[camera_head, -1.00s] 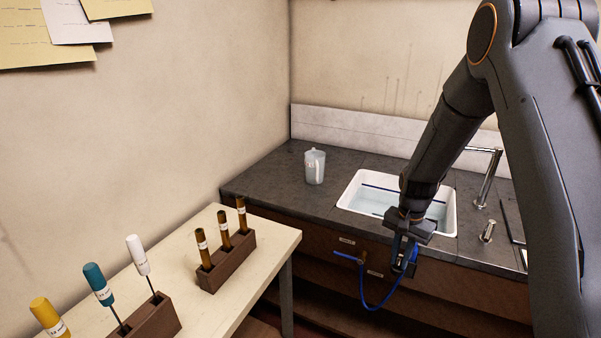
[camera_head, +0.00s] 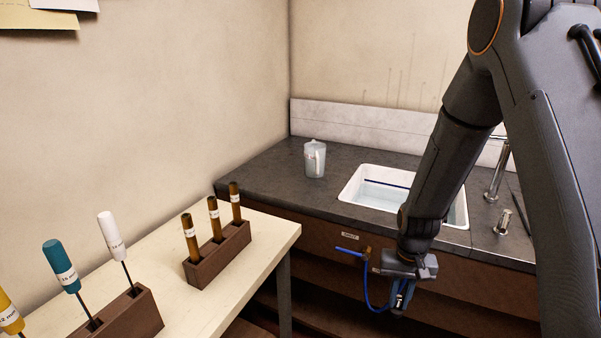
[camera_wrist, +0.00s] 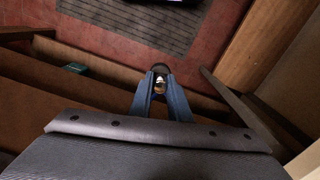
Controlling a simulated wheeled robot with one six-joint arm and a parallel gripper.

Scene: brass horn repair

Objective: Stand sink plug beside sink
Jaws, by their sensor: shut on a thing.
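The white sink (camera_head: 352,196) is set in the dark countertop and holds clear water. Part of it is hidden behind my arm. My gripper (camera_head: 401,298) hangs in front of the cabinet, lower in the picture than the sink's front edge. In the wrist view my gripper (camera_wrist: 161,92) is shut on a small dark round piece with a light, brass-coloured part, which I take to be the sink plug (camera_wrist: 160,70). In the head view that piece is too small to make out.
A jug (camera_head: 314,160) stands left of the sink; the counter (camera_head: 285,165) between is clear. A tap (camera_head: 497,172) and a short metal post (camera_head: 503,221) stand at right. A blue hose (camera_head: 366,285) loops beside my gripper. A table (camera_head: 215,290) holds racked tools at left.

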